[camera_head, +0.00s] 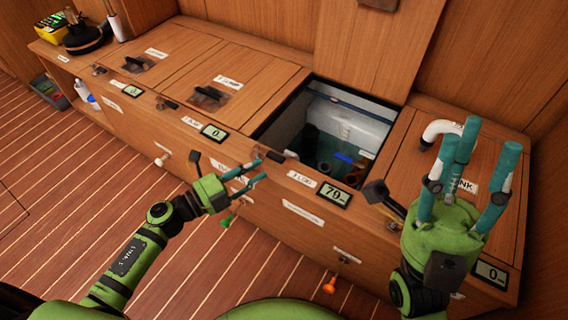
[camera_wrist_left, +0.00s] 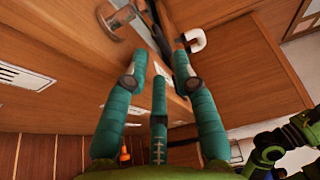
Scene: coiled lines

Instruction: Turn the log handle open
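Several labelled lids with dark handles line the wooden bench; the lettering is too small to tell surely which one is the log handle. A dark handle (camera_head: 275,157) sits by the front left corner of the open compartment (camera_head: 335,135), near a label (camera_head: 301,179) that may read LOG. My left gripper (camera_head: 262,172) is open and empty, just in front of this handle and apart from it. In the left wrist view its teal fingers (camera_wrist_left: 158,68) are spread, with a clear-based handle (camera_wrist_left: 116,22) ahead, upper left. My right gripper (camera_head: 468,165) is open, fingers pointing up.
A white bent pipe (camera_head: 442,130) rises from the right lid, beside my right gripper. A black lever (camera_head: 378,193) stands left of that gripper. Displays, including one reading 79 (camera_head: 334,194), line the front edge.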

